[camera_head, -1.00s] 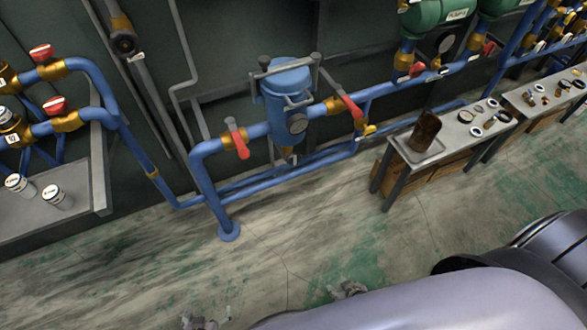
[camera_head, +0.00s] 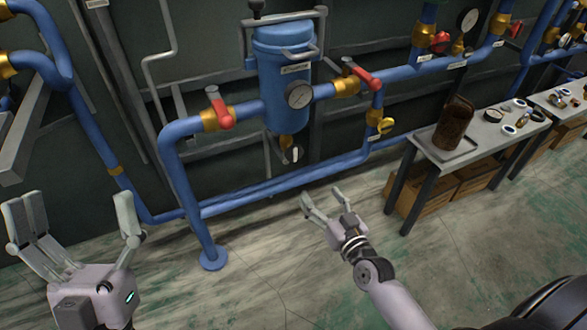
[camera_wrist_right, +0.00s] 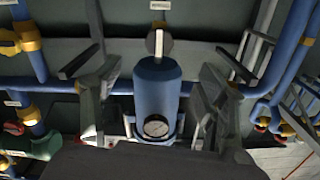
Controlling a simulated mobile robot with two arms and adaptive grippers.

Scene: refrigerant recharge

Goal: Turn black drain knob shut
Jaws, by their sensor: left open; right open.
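The drain knob (camera_head: 288,153) is a small dark round piece with a pale bar, low on a brass fitting under the blue canister (camera_head: 283,85). In the right wrist view the drain knob (camera_wrist_right: 159,43) shows beyond the canister's end, between my spread fingers. My right gripper (camera_head: 323,198) is open and empty, below and to the right of the knob and apart from it. My left gripper (camera_head: 72,212) is open and empty at the lower left, far from the knob.
Red-handled valves (camera_head: 220,108) and (camera_head: 362,75) flank the canister, which bears a gauge (camera_head: 299,95). Blue pipes (camera_head: 270,190) run below the knob. The floor in front is clear.

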